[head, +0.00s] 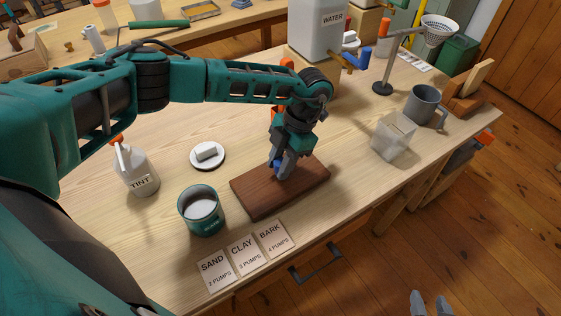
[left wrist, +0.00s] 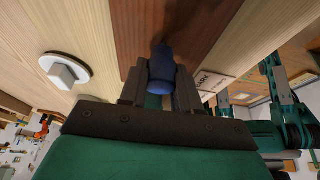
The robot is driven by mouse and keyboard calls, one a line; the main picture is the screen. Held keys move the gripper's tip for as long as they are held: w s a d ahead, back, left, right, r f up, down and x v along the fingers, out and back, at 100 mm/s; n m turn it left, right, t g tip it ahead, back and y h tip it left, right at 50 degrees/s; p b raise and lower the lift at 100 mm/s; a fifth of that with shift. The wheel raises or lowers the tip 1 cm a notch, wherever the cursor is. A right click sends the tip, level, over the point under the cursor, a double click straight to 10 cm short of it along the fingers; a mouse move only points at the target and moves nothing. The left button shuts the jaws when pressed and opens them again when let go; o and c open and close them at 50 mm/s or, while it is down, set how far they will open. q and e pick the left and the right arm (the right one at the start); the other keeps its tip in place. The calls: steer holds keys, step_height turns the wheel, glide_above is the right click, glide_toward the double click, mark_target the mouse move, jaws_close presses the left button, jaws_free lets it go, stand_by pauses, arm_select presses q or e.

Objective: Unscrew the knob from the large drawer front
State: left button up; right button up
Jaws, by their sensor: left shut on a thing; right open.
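The large drawer front (head: 262,199) is a dark brown wooden board lying flat on the workbench; part of it also shows in the left wrist view (left wrist: 140,28). A blue knob (left wrist: 161,66) stands on it, and a bit of its blue shows between the fingers in the head view (head: 276,166). My left gripper (head: 283,168) points down over the board, shut on the knob. The knob's lower end and its contact with the board are hard to make out. My right gripper (head: 430,302) shows only two grey fingertips at the bottom edge, apart and empty, beyond the bench.
A green cup (head: 200,210) and label cards (head: 244,254) lie near the front edge. A tint bottle (head: 135,167) and white dish (head: 207,155) stand left. A clear container (head: 393,136), grey mug (head: 424,104) and water tank (head: 319,29) stand right and behind.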

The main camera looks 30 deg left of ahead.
arm_select(q)
steer(key=shift+r+p, duration=0.5)
steer(key=shift+r, duration=0.3)
steer(key=shift+r+p, duration=0.35)
steer(key=shift+r, duration=1.85)
